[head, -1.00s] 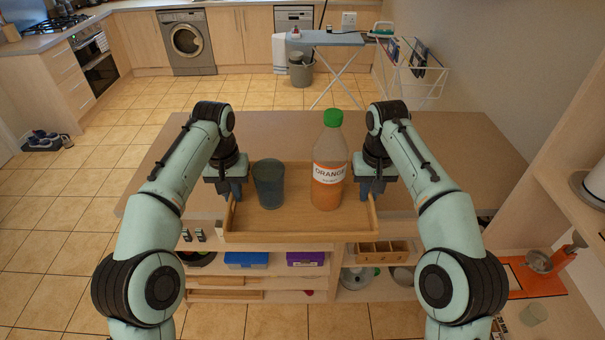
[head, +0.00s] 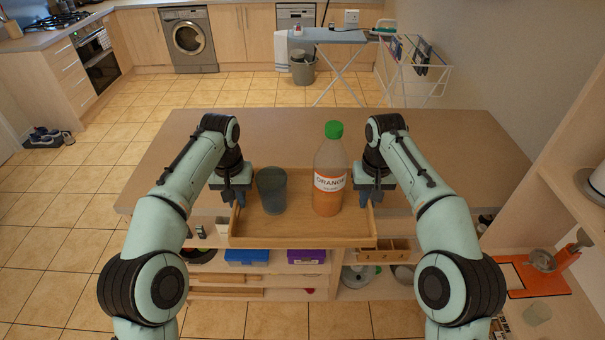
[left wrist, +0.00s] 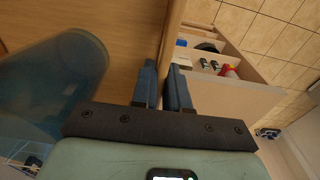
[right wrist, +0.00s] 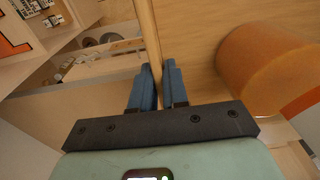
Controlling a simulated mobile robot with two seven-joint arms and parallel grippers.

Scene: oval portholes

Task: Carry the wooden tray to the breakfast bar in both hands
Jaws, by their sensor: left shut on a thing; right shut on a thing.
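The wooden tray (head: 300,241) is held between my two grippers, roughly level. It overlaps the front edge of the wood-topped counter (head: 420,135) in the head view; I cannot tell whether it touches the top. A dark blue-grey tumbler (head: 271,190) stands upright on its left half, and an orange juice bottle (head: 329,180) with a green cap stands right of centre. My left gripper (head: 238,199) is shut on the left rim, which also shows in the left wrist view (left wrist: 174,35). My right gripper (head: 369,197) is shut on the right rim, also in the right wrist view (right wrist: 149,35).
Open shelves under the counter hold a blue box (head: 246,257), a purple box (head: 306,256) and a wooden compartment box (head: 385,250). A shelf unit with an orange mat (head: 525,280) is at the right. The counter top behind the tray is clear.

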